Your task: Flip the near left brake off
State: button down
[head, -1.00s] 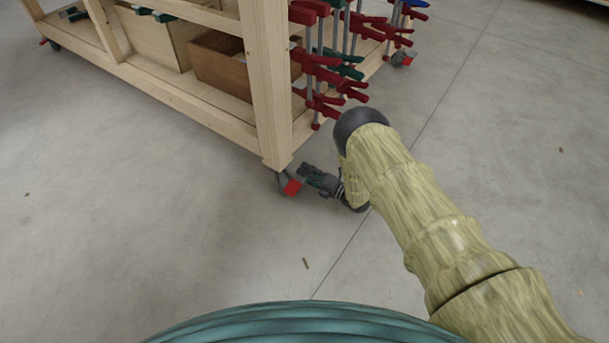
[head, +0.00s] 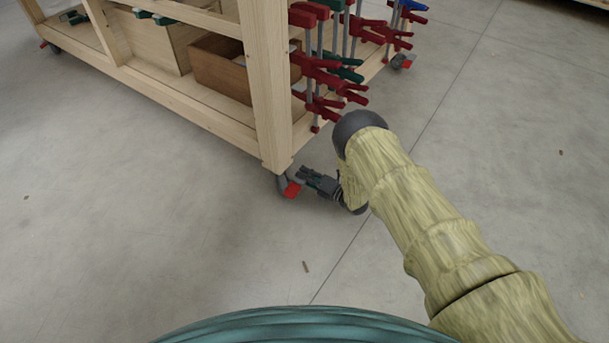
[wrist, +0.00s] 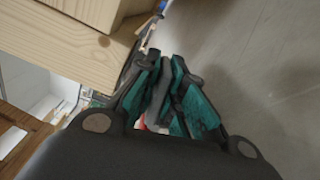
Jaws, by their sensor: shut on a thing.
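The near left brake (head: 291,190) is a small red pedal on the grey caster (head: 281,183) under the near corner post of the wooden bench. My gripper (head: 302,175) is low at that caster, just right of the pedal, with its fingertips against the caster. In the wrist view my gripper (wrist: 162,98) has its teal-padded fingers close together around a grey part of the caster (wrist: 158,106). A sliver of red shows beside the fingers. The fingers hide most of the pedal there, and I cannot tell whether they touch it.
The bench post (head: 265,85) stands directly above the caster. Red clamps (head: 320,70) hang on the bench end, close above my arm. Another caster with a red pedal (head: 407,62) is at the far right. The floor in front is clear.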

jog(key=m, duration=0.1)
jog(key=f+m, duration=0.1)
jog(key=m, duration=0.1)
jog(key=shift+d+p, duration=0.1)
jog(key=shift+p, duration=0.2)
jog(key=shift+f+m, duration=0.5)
jog(key=shift+m, duration=0.6)
jog(key=c, duration=1.5)
grip_release()
jog(key=v, duration=1.2)
